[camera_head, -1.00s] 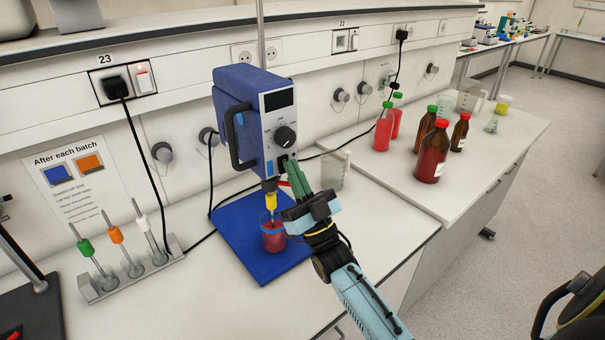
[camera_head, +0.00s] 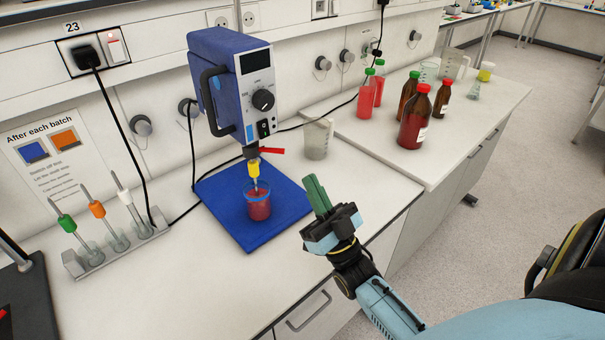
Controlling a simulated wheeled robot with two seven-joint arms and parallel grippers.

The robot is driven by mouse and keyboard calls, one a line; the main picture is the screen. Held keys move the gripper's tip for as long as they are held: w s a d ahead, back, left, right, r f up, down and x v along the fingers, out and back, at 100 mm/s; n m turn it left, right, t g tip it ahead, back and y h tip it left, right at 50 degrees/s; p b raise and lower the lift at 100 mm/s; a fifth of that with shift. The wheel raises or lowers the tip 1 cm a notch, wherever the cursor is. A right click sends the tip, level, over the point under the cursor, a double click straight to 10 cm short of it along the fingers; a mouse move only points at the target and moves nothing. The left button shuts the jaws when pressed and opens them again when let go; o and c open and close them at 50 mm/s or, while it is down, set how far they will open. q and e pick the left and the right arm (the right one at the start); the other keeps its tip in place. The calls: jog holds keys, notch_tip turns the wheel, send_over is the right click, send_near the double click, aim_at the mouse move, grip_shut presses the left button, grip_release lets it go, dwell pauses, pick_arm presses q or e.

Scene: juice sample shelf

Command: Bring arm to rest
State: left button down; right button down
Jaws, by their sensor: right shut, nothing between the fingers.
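My right gripper (camera_head: 315,190) is shut and empty, with its green fingers together and pointing up and away. It is in front of the bench's front edge, to the right of the blue mat, apart from everything. The arm comes in from the lower right. The blue overhead stirrer (camera_head: 228,85) stands at the back of the bench. Its yellow-collared shaft (camera_head: 253,168) reaches down into a beaker of red liquid (camera_head: 258,205) on the blue mat (camera_head: 230,215). A red lever (camera_head: 272,151) sticks out to the right at the chuck. My left gripper is not in view.
A rack (camera_head: 110,250) with green, orange and white-collared tools stands at the left. An empty beaker (camera_head: 318,140) stands behind the gripper. Brown bottles (camera_head: 416,122) and red-filled bottles (camera_head: 366,97) stand on the right bench. The bench between the mat and its front edge is clear.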

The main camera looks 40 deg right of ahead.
jog(key=shift+s+f, duration=0.15)
dwell(0.5)
